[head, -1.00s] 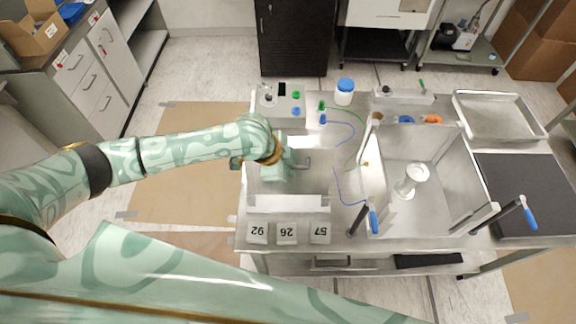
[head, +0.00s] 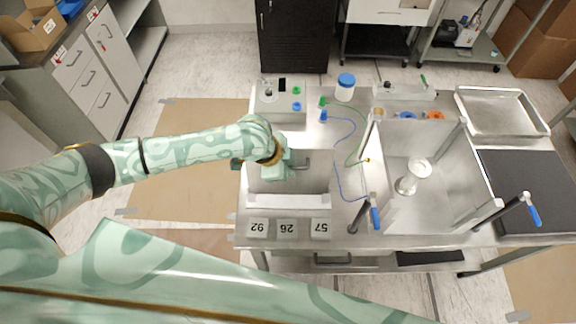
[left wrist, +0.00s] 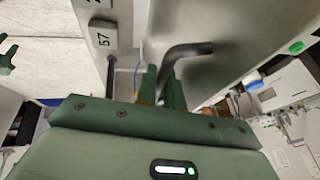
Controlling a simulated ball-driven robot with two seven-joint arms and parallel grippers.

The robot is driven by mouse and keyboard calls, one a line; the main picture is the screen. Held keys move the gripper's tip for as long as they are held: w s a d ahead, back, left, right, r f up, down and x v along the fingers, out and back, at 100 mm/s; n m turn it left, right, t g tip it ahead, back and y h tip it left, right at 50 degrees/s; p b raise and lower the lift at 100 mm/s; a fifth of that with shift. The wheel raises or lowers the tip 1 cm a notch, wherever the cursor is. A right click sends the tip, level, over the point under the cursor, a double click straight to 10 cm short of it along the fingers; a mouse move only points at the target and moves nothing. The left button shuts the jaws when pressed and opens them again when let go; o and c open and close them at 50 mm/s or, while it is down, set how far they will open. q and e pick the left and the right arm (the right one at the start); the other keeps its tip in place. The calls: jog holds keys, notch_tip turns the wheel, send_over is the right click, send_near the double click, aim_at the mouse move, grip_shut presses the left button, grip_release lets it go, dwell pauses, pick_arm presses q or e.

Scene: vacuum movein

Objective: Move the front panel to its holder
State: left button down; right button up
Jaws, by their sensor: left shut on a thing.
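The front panel (head: 315,180) is a flat grey metal sheet with a dark bent handle. It is at the left part of the steel table, left of the clear chamber. My left gripper (head: 287,165) reaches it from the left and is shut on its handle. In the left wrist view the handle (left wrist: 190,49) runs between the fingers, and the panel's grey face (left wrist: 225,25) fills the upper middle. A pale strip (head: 288,201), perhaps part of the holder, lies along the panel's near edge. I cannot tell whether the panel touches it. My right gripper is not in view.
Numbered blocks (head: 287,228) sit along the near table edge. A grey control box (head: 280,100) and a blue-lidded jar (head: 345,86) stand behind. The clear chamber (head: 440,165) holds a white spool-like piece (head: 412,177). Blue and green cables lie between panel and chamber.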

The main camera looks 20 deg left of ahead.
pick_arm(q)
jog(key=shift+f, duration=0.15)
jog(key=shift+w+f, duration=0.1)
jog(key=shift+f, duration=0.45)
dwell(0.5)
